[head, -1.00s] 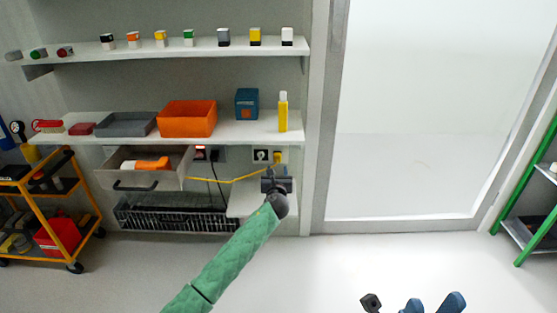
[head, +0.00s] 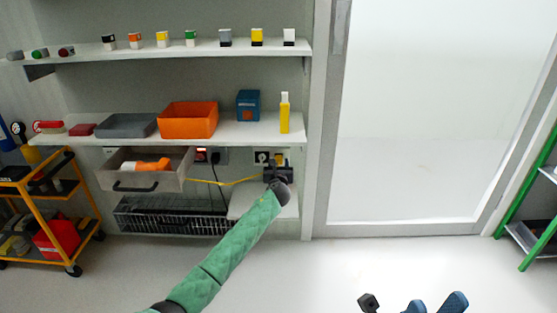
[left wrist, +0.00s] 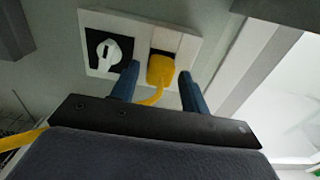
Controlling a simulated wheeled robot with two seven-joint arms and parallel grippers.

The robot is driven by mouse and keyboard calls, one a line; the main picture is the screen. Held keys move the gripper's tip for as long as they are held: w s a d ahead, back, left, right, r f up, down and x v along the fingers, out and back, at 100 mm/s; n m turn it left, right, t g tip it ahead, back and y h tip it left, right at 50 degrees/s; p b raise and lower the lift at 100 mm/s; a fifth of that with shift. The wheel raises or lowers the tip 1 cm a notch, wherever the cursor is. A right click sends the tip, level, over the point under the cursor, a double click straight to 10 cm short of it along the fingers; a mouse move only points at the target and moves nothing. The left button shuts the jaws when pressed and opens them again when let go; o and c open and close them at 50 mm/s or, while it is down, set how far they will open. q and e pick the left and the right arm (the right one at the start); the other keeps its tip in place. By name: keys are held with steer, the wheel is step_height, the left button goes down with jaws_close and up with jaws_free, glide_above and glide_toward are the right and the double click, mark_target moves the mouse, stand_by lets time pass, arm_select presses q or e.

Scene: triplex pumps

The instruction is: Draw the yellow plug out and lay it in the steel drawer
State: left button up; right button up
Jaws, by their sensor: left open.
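The yellow plug (left wrist: 161,69) sits in the right-hand socket of a white wall plate (left wrist: 187,50), with its yellow cord (left wrist: 150,98) running down and left. In the head view the plug (head: 280,158) shows just above my left gripper (head: 277,170). In the left wrist view my left gripper (left wrist: 160,88) is open, with one blue finger on each side of the plug and a gap to the right finger. The steel drawer (head: 172,183) is pulled out under the lower shelf, with an orange-and-white object (head: 150,165) in it. My right gripper (head: 435,303) is partly in view at the bottom.
A white rotary switch (left wrist: 108,52) is left of the plug. A lit red switch (head: 201,155) and a black cord (head: 216,175) are between drawer and plug. A wire basket (head: 170,217) hangs below. An orange bin (head: 188,120) and yellow bottle (head: 284,112) stand above.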

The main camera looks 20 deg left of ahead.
mark_target(279, 162)
arm_select(q)
steer(key=c, duration=0.9)
steer(key=shift+o, duration=0.2)
steer(key=shift+p+v, duration=1.7)
steer(key=shift+v, duration=0.55)
steer(key=shift+p+v, duration=0.8)
steer(key=shift+v, duration=0.5)
